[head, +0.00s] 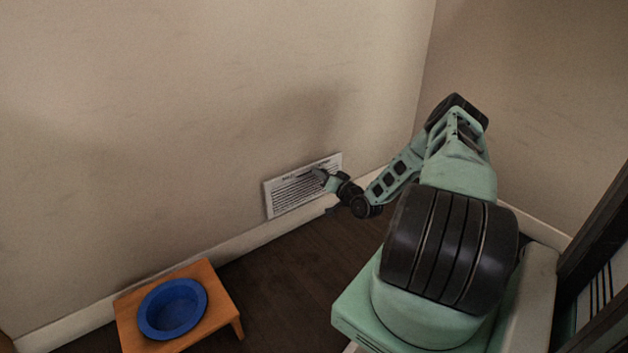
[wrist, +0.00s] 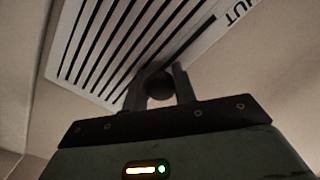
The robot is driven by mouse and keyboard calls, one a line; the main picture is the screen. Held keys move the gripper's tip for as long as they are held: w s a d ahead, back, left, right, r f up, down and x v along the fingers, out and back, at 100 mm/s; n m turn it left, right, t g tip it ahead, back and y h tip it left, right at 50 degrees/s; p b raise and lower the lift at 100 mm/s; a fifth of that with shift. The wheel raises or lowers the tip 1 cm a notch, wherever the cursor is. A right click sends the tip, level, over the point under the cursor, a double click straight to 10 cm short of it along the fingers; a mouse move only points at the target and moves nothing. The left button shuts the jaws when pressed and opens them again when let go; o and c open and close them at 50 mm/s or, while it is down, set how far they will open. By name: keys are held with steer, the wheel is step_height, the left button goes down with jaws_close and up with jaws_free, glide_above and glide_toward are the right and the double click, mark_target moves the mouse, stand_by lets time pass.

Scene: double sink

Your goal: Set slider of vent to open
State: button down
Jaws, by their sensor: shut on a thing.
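The vent (head: 275,206) is a white slatted panel set low on the wall in the head view. In the wrist view the vent (wrist: 95,42) fills the upper part, with dark slots and lettering that reads "SHUT", partly cut off, at the upper right. A dark round slider knob (wrist: 159,84) sits between the two fingers of my gripper (wrist: 159,80). The fingers are shut on the knob. In the head view my gripper (head: 321,176) is at the right part of the vent, and the knob is too small to make out there.
A small orange wooden stand (head: 222,306) with a blue bowl (head: 172,308) is on the floor at the lower left. A white baseboard (head: 232,243) runs along the wall. The dark floor (head: 295,275) between the stand and my base is clear.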

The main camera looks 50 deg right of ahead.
steer(key=shift+s+d, duration=0.1)
steer(key=shift+d, duration=0.2)
steer(key=c, duration=1.1)
jaws_free()
steer(key=shift+a, duration=0.1)
steer(key=shift+s+a+p, duration=0.1)
steer(key=shift+s+p, duration=0.25)
steer(key=shift+s, duration=0.05)
steer(key=shift+p+v, duration=3.45)
steer(key=shift+v, duration=4.8)
